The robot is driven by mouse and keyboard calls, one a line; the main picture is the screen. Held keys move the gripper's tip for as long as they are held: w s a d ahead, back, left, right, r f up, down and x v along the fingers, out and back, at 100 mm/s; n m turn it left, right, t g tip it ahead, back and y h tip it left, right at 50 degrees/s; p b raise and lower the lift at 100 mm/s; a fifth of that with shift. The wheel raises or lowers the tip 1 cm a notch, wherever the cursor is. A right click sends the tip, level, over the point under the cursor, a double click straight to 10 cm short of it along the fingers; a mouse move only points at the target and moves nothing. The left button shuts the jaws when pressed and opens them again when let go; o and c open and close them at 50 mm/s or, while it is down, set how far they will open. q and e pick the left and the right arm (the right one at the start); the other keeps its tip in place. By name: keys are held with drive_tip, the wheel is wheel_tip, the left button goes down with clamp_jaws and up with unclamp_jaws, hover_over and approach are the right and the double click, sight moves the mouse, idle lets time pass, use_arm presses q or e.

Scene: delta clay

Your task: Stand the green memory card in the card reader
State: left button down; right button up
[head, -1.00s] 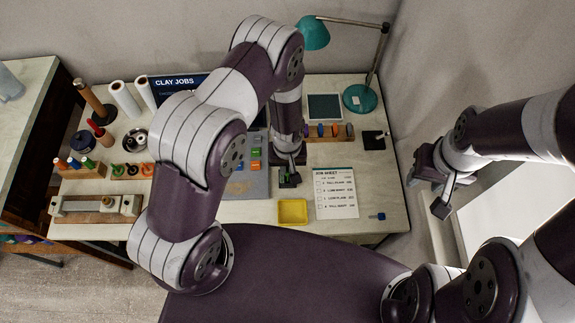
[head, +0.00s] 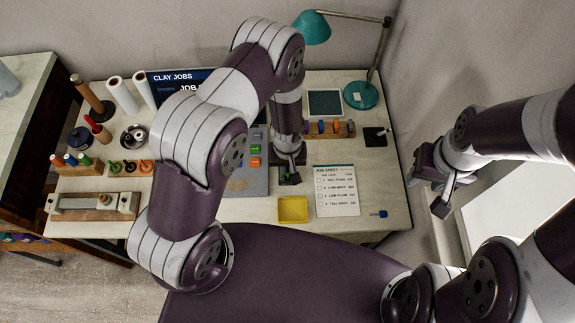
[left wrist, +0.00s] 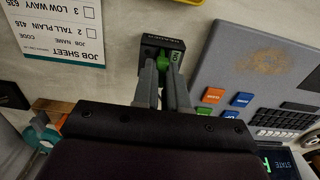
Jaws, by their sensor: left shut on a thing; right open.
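My left gripper (head: 289,172) is shut on the green memory card (left wrist: 164,61), which shows as a small green piece between the fingertips in the left wrist view. The dark card reader (left wrist: 178,45) is right at the fingertips, and it also shows under the gripper in the head view (head: 291,181). The card is at the reader's face; whether its lower end is inside the slot is hidden by the fingers. My right gripper (head: 443,193) is open and empty, off to the right of the table.
A grey console with coloured buttons (left wrist: 248,70) lies beside the reader. A yellow tray (head: 293,209) stands in front, with the job sheet (head: 337,190) to its right. A teal lamp (head: 362,95) and a rack of coloured pieces (head: 330,129) stand behind. The table's front right is mostly clear.

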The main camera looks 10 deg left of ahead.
use_arm(q)
drive_tip(key=c, duration=0.8)
unclamp_jaws()
wheel_tip(320, 180, up, 7)
drive_tip(key=p, duration=0.6)
drive_tip(key=shift+r, duration=0.1)
